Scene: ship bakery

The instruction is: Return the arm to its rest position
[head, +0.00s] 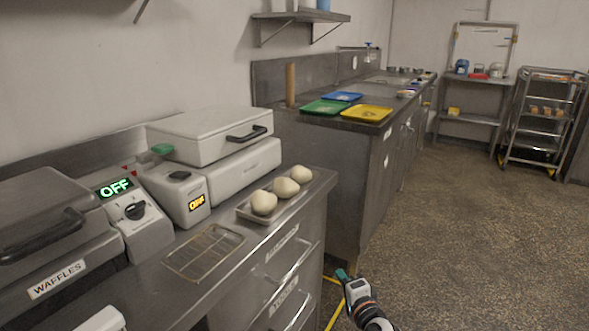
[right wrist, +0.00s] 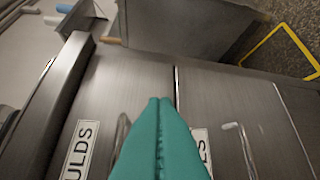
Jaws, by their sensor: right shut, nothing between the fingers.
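My right gripper (head: 342,273) shows at the bottom of the head view, low in front of the steel counter's drawer side, with its teal fingers together. In the right wrist view the teal fingers (right wrist: 160,130) are pressed against each other and hold nothing. Behind them are the drawer fronts (right wrist: 140,80) with handles and partly hidden labels. At the lower left edge of the head view a white piece (head: 103,320) shows, too cut off to tell what it is. My left gripper is not seen.
The near counter carries a waffle iron (head: 45,225), a white press (head: 210,138), a wire rack (head: 204,252) and a tray with three dough balls (head: 264,203). A second counter (head: 350,150) holds coloured boards. The floor (head: 470,240) to the right is open, with a trolley (head: 541,120) far back.

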